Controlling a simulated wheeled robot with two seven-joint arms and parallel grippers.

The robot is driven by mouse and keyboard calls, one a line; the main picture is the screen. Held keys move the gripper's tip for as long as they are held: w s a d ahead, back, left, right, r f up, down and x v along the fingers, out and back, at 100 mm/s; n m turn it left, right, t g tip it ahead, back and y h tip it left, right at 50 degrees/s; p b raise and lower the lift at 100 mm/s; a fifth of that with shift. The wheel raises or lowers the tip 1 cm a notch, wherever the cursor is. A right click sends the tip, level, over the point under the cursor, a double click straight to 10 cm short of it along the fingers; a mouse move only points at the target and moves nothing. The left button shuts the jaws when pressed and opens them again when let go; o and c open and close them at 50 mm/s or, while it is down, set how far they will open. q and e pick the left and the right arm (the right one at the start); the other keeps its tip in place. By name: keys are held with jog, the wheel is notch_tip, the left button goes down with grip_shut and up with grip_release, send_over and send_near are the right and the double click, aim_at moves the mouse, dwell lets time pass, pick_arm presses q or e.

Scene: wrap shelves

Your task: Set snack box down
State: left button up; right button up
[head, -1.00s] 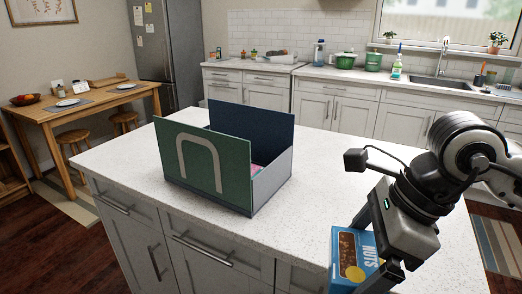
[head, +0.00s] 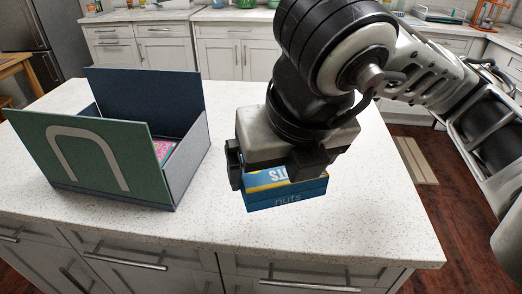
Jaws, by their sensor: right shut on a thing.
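The snack box is a blue nuts box (head: 287,200) with a yellow stripe, in the head view right of centre. My right gripper (head: 279,172) points down and is shut on it, one finger at each side. The box is over the white speckled countertop (head: 330,238), near its front edge; I cannot tell whether its underside touches the top. My gripper hides most of the box's upper part. My left gripper is not in view.
An open green and grey box (head: 95,157) with raised flaps and a pink item (head: 163,149) inside stands on the counter at left. Bare countertop lies between it and the nuts box. Cabinets (head: 236,47) line the back wall.

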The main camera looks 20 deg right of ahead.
jog(key=w+d+f, duration=0.8)
jog(key=d, duration=0.1)
jog(key=shift+w+d+f, duration=0.1)
jog(key=shift+w+d, duration=0.05)
jog(key=shift+w+d+f, duration=0.25)
jog(key=shift+w+f, duration=0.05)
jog(key=shift+f, duration=0.15)
jog(key=f, duration=0.3)
jog(key=shift+w+d+f, duration=0.1)
jog(key=shift+w+d, duration=0.1)
jog(key=shift+d, duration=0.05)
jog(key=shift+f, duration=0.3)
